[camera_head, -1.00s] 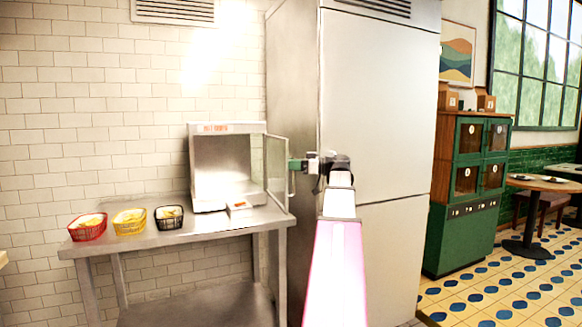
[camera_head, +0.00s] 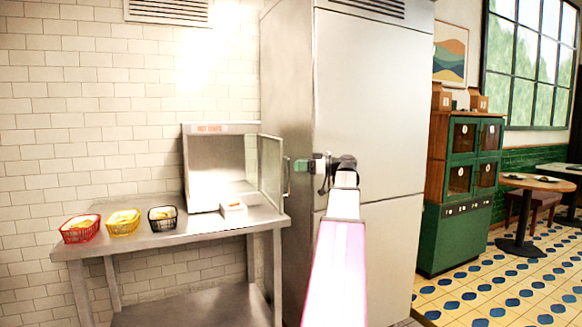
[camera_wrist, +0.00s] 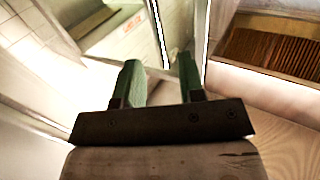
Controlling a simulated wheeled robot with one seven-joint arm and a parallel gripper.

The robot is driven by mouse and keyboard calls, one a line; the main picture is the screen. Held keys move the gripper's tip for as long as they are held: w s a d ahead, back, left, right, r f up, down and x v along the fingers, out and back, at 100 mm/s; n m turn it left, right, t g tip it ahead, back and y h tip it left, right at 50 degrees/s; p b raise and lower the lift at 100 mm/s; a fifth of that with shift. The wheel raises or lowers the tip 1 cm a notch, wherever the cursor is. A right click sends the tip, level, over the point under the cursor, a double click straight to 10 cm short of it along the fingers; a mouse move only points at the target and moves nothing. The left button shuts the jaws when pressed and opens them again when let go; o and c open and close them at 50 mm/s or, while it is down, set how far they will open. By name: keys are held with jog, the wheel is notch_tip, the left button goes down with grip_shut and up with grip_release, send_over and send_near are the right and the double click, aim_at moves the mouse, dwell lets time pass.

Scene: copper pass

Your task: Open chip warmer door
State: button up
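The chip warmer (camera_head: 220,128) is a steel box on the table in the head view. Its glass door (camera_head: 271,172) stands swung wide open to the right, with an upright handle (camera_head: 286,178) at its outer edge. My gripper (camera_head: 294,165) is just right of the handle. In the wrist view its two green fingers (camera_wrist: 160,85) are apart, with nothing clearly held between them. Upright bars show beyond the fingertips. Whether a finger touches the handle is hard to tell.
The steel table (camera_head: 190,238) holds a red basket (camera_head: 80,230), a yellow basket (camera_head: 122,224) and a black basket (camera_head: 163,219) left of the warmer. A tall steel fridge (camera_head: 365,110) stands close behind my arm. A green cabinet (camera_head: 455,235) is farther right.

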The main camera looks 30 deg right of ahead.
jog(key=v, duration=0.6)
jog(key=shift+d, duration=0.15)
dwell(0.3)
